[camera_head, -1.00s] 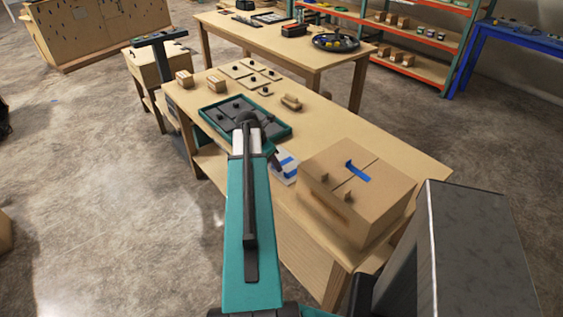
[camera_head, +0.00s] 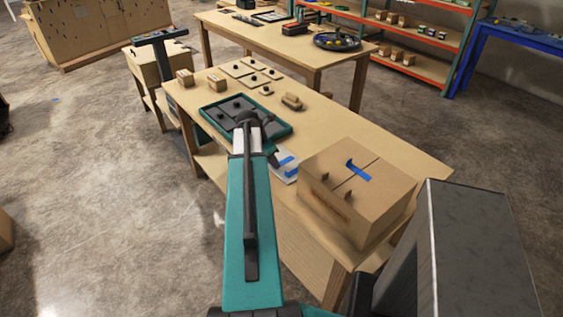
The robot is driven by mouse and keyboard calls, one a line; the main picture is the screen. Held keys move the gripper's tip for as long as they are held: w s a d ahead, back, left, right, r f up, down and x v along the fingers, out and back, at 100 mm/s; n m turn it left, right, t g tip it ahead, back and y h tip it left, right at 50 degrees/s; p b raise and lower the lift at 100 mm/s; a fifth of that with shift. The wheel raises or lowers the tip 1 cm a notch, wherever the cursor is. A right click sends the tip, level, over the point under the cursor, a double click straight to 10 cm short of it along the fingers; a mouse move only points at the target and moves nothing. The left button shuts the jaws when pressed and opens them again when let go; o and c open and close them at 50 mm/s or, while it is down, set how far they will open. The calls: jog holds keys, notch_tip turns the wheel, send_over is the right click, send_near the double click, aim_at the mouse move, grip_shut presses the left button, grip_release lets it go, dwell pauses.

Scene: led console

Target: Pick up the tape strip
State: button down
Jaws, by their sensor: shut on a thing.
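A blue tape strip (camera_head: 287,160) shows at a white card (camera_head: 281,175) on the table, beside the cardboard box. My gripper (camera_head: 275,159) is a small dark shape at the card's left edge, mostly hidden behind my teal arm. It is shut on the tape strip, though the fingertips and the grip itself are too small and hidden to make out. Another piece of blue tape (camera_head: 358,170) lies across the seam on top of the closed cardboard box (camera_head: 345,205).
A teal tray (camera_head: 287,131) with dark parts lies just behind my gripper. Small boxes (camera_head: 185,77), flat plates (camera_head: 238,68) and a wooden block (camera_head: 292,102) stand farther back. The table (camera_head: 370,130) is clear behind and right of the cardboard box.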

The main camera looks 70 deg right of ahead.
jog(key=shift+s+r, duration=0.1)
jog(key=shift+s, duration=0.05)
jog(key=shift+r+b, duration=0.6)
jog(key=shift+r, duration=0.8)
jog(key=shift+a+r, duration=0.2)
jog(key=shift+r, duration=0.05)
jog(key=a+b, duration=0.7)
jog(key=a, duration=0.5)
jog(key=shift+a+r+b, duration=0.3)
jog(key=shift+a+r, duration=0.05)
jog(key=shift+r, duration=0.1)
jog(key=a+b, duration=0.1)
jog(key=b, duration=0.6)
jog(key=shift+s+a+b, duration=0.1)
jog(key=shift+a+b, duration=0.25)
jog(key=b, duration=0.2)
jog(key=a+b, duration=0.1)
jog(key=shift+s+r+b, duration=0.15)
jog(key=shift+r+b, duration=0.05)
jog(key=shift+b, duration=0.2)
jog(key=shift+a+r, duration=0.1)
jog(key=shift+r, duration=0.2)
